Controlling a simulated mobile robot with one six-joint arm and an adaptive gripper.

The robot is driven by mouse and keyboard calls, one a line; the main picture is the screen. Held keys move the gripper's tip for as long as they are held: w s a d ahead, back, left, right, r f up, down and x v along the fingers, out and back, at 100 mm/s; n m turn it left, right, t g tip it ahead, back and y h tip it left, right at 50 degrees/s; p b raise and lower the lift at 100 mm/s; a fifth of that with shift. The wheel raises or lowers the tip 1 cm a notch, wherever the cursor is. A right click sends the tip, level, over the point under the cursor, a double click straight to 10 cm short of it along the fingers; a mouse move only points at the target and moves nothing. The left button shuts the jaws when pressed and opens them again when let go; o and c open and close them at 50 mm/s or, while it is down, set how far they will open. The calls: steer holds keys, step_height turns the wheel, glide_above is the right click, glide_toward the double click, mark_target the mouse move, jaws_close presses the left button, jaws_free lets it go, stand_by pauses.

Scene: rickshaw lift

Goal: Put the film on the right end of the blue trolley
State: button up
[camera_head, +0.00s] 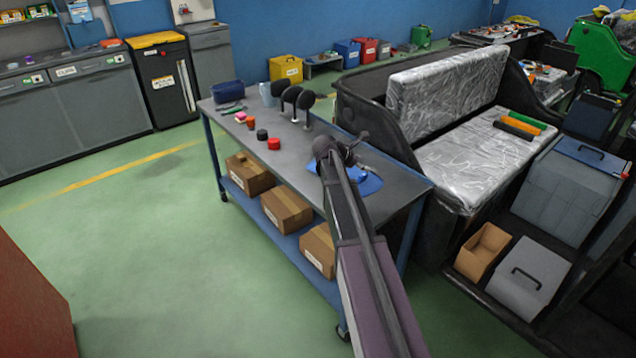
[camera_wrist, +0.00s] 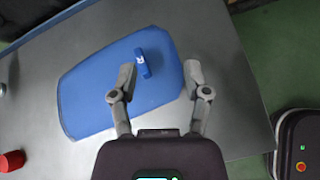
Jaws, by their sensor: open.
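The blue trolley (camera_head: 408,188) has a grey top and a blue frame. A blue sheet or mat (camera_head: 370,186) lies on its right end; it also shows in the wrist view (camera_wrist: 90,100). On the sheet is a small blue object (camera_wrist: 142,63) with a white mark. My gripper (camera_wrist: 160,75) is open above the sheet, and this object appears between the fingertips, nearer the left one. Nothing is held. In the head view my gripper (camera_head: 338,150) is over the trolley's right part. Rolls of black, orange (camera_head: 518,125) and green lie on the silver-wrapped seat. I cannot tell which thing is the film.
Red pots (camera_head: 274,144), black round-headed items (camera_head: 304,101), a light blue mug and a dark blue bin (camera_head: 227,92) stand on the trolley's left part. Cardboard boxes (camera_head: 286,208) fill its lower shelf. The rickshaw (camera_head: 365,97) stands close at right. Green floor is free in front.

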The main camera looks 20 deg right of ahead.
steer(key=s+a+r+m+y+p, duration=0.1)
steer(key=s+a+m+y+p, duration=0.2)
steer(key=a, duration=0.3)
steer(key=s+a+r+m+y+p, duration=0.1)
steer(key=s+a+m+y+p, duration=0.2)
steer(key=s+a+y, duration=0.1)
steer(key=s+a+r+m+t+y+p, duration=0.1)
steer(key=s+a+m+y+p, duration=0.2)
steer(key=a+y, duration=0.3)
steer(key=a+m, duration=0.1)
steer(key=a, duration=0.2)
steer(key=shift+s, duration=0.25)
stand_by(0.6)
steer(key=shift+s+r, duration=0.1)
